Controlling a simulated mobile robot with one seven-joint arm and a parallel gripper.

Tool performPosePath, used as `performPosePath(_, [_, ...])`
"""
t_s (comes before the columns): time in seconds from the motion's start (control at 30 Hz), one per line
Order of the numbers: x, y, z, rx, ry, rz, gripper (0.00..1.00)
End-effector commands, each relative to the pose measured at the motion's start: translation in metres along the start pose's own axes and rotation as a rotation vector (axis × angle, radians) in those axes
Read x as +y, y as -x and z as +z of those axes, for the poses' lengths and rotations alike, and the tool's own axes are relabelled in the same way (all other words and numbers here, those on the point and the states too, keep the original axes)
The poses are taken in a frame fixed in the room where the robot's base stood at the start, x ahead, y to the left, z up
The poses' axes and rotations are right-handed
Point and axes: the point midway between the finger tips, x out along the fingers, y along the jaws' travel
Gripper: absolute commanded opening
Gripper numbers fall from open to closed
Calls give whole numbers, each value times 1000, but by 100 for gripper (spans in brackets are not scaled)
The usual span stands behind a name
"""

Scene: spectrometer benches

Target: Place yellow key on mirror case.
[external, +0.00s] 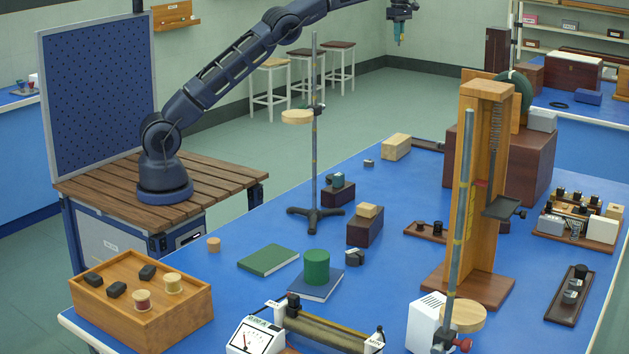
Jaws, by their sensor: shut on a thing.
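My gripper (398,38) hangs at the top of the external view, pointing down, high above the floor beyond the blue bench. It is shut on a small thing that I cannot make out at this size. I cannot pick out a yellow key anywhere else in view. No case is clearly recognisable as the mirror case. Possible ones are a dark box with a pale wooden block on it (365,232), a dark box with a grey-blue piece on it (338,195), and a red-brown box on the far bench (573,73).
A tall retort stand (315,130) and a wooden spring stand (487,190) rise from the blue bench (400,275). Stools (270,90) stand behind.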

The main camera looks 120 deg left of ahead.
Motion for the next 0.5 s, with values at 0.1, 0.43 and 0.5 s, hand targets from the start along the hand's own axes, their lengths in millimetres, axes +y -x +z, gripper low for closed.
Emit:
performPosePath(0.1, [16,-7,-18,1,36,0,0])
performPosePath(0.43, [42,-20,-49,0,97,0,0])
performPosePath(0.5, [45,-22,-53,0,105,0,0])
